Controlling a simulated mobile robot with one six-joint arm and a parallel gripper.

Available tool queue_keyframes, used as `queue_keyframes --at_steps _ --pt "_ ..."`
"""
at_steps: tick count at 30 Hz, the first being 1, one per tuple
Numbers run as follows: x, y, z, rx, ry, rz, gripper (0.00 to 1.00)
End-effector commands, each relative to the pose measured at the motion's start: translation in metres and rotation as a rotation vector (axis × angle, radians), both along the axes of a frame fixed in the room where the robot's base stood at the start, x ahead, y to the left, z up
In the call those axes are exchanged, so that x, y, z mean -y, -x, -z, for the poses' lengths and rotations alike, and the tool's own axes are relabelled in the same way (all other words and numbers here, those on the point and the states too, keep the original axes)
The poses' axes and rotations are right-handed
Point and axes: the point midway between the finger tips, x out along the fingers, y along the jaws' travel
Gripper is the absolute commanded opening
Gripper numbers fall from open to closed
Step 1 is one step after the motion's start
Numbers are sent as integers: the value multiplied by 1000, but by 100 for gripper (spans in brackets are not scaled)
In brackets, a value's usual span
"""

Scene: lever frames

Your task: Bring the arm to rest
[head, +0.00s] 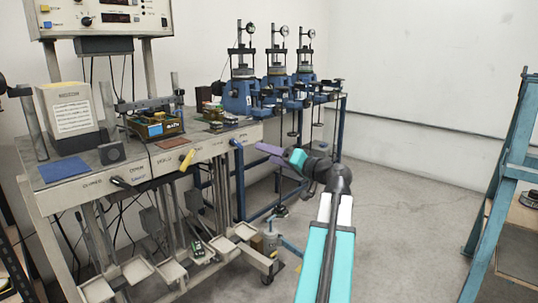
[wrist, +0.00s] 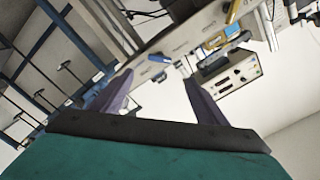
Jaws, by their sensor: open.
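My gripper (head: 267,152) is held out in the air in front of the lever bench (head: 98,186), near the bench's right end in the head view. Its purple fingers are open, and they show apart in the wrist view (wrist: 157,80) with nothing held between them. The bench front has a black lever handle (head: 122,184), a yellow one (head: 187,158) and a blue one (head: 237,145). The blue handle shows just left of the fingertips; I see no clear contact. The wrist view shows the bench tilted beyond the fingers.
Blue test stands with dial gauges (head: 240,92) are behind the gripper. A control panel (head: 105,18) stands over the bench's left end. A blue-green rack (head: 500,190) is at the right edge. The floor (head: 410,215) between is clear.

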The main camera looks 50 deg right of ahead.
Motion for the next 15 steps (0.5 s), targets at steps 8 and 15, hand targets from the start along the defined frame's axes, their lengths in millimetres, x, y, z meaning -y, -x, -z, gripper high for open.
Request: queue_keyframes --at_steps 8,15 --pt "0 0 0 0 0 0 67" --pt "-7 -13 13 -29 -19 -17 67"
